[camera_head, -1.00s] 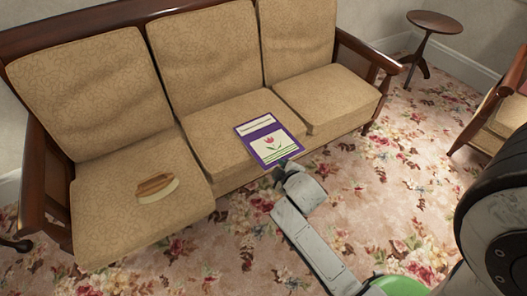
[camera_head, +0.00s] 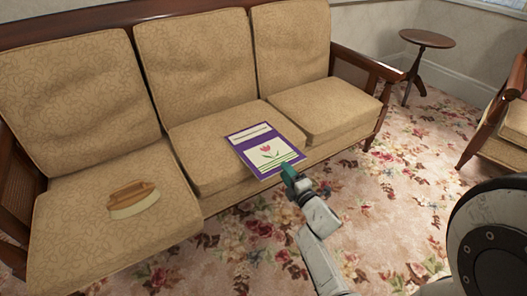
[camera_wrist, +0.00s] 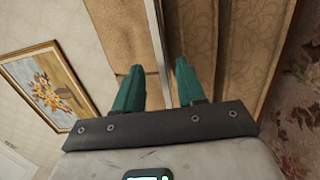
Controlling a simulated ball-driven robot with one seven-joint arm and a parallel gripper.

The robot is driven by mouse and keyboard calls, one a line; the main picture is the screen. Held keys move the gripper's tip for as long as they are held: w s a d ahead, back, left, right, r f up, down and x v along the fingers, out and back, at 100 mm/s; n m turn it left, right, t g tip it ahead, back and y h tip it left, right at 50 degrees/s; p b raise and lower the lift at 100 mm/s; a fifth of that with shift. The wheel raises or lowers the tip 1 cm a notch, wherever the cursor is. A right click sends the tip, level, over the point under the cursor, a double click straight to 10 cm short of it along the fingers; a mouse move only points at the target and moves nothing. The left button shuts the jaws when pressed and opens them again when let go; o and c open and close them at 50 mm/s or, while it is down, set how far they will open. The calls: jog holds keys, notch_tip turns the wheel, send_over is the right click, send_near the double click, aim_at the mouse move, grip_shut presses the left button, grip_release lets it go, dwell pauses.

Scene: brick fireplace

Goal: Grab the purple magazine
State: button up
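The purple magazine (camera_head: 242,140), with a white panel and a pink tulip on its cover, lies on the middle seat cushion of the sofa, with its near end at the cushion's front edge. My gripper (camera_head: 290,173) is at the magazine's near right corner. In the wrist view my gripper (camera_wrist: 159,68) has its two teal fingers apart. A thin pale strip, which looks like the magazine's edge (camera_wrist: 157,40), runs between the fingers with space on both sides. Contact with the magazine cannot be made out.
The tan sofa (camera_head: 75,85) has a brush-like brown and cream object (camera_head: 134,200) on its left cushion. A small round wooden table (camera_head: 427,39) stands at the back right, and an armchair (camera_head: 510,130) at the right edge. Flowered carpet (camera_head: 390,200) is open in front of the sofa.

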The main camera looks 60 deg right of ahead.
aim_at(276, 160)
jog(key=b+x, duration=0.1)
jog(key=x, duration=0.2)
jog(key=b+x, duration=0.2)
jog(key=x, duration=0.2)
jog(key=shift+w+f, duration=0.15)
jog(key=shift+f, duration=0.05)
jog(key=shift+a, duration=0.1)
grip_shut()
jog(key=shift+r, duration=0.1)
